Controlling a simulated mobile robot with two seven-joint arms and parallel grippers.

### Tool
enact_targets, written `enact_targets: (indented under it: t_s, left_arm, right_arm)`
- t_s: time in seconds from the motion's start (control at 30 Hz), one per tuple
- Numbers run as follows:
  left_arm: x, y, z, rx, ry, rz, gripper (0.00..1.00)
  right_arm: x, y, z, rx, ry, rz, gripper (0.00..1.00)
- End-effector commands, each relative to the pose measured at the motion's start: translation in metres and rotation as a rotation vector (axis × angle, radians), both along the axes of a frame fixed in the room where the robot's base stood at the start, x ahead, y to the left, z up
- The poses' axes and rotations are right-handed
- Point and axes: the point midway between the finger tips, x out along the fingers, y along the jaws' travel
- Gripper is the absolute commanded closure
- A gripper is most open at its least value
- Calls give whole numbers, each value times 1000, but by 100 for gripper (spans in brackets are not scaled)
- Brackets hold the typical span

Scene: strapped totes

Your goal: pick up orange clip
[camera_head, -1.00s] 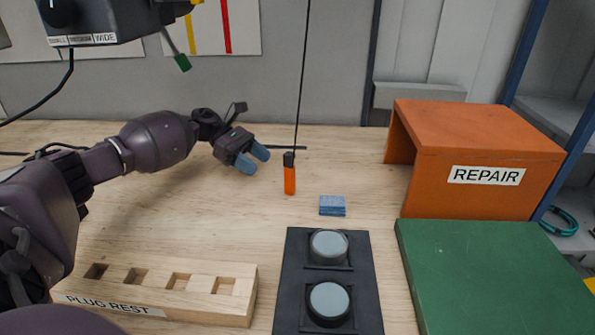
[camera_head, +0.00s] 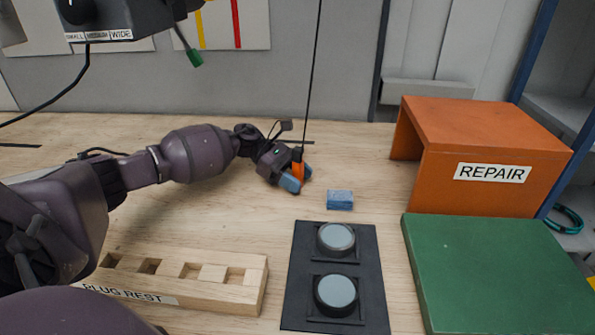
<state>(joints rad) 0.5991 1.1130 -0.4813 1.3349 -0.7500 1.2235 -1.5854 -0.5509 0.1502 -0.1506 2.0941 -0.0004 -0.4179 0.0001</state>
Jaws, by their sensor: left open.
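The orange clip (camera_head: 298,168) hangs upright at the lower end of a thin black cord, with a dark top, near the middle of the table. The gripper is open, and the fingers partly cover the clip's lower part. I cannot tell whether either finger touches it. My right gripper is not in view.
A small blue block (camera_head: 340,199) lies just right of the gripper.

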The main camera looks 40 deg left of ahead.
Motion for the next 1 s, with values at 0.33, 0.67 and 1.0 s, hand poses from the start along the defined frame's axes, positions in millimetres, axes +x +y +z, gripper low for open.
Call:
enact_targets:
  t_s: [0.33, 0.67, 1.0]
  left_arm:
    - [0, -1, 0, 0, 1, 0, 68]
    - [0, 0, 0, 0, 1, 0, 100]
    - [0, 0, 27, 2, -5, 0, 100]
  right_arm:
    - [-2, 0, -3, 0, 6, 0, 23]
    - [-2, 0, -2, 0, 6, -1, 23]
    - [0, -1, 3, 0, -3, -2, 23]
